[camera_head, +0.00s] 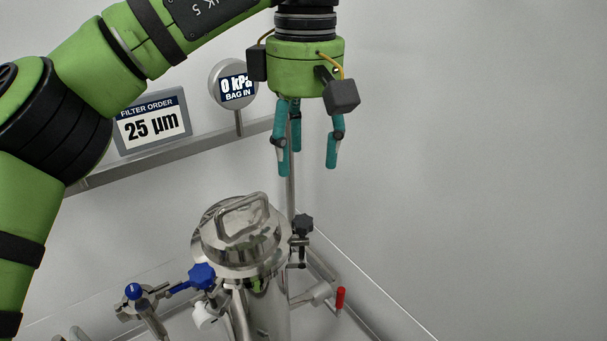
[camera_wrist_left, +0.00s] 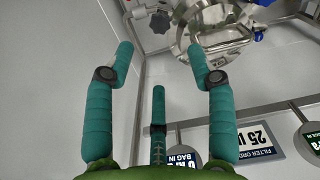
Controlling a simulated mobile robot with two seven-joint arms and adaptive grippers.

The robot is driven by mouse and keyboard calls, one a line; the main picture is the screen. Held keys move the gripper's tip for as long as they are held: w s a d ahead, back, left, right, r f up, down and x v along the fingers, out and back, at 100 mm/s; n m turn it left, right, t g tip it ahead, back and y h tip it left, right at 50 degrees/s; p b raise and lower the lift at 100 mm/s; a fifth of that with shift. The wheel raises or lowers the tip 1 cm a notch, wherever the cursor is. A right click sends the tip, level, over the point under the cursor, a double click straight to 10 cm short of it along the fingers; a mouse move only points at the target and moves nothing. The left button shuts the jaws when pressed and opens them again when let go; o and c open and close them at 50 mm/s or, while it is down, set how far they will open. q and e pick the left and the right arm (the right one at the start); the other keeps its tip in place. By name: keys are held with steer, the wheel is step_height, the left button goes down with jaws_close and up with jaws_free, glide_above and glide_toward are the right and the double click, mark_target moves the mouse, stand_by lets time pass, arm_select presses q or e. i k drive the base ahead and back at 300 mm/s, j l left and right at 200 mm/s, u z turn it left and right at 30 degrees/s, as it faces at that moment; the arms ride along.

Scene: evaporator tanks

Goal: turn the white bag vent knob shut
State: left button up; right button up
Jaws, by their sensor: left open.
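A small white knob-like part (camera_head: 203,315) sits low on the left side of the steel filter housing (camera_head: 240,250), below a blue star knob (camera_head: 202,277). I take it for the white bag vent knob; its lower side is hard to make out. My left gripper (camera_head: 307,165) hangs fingers down above and to the right of the housing lid. Its teal fingers are spread and empty, apart from the knob. In the left wrist view the open fingers (camera_wrist_left: 160,52) show with the housing (camera_wrist_left: 218,25) beyond them; the white knob is not clear there. My right gripper is not in view.
A black knob (camera_head: 303,223) stands right of the lid. A red handle (camera_head: 340,298) is at lower right and a blue-capped valve (camera_head: 134,291) at lower left. The right side is clear.

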mark_target(204, 321)
steer(key=k, duration=2)
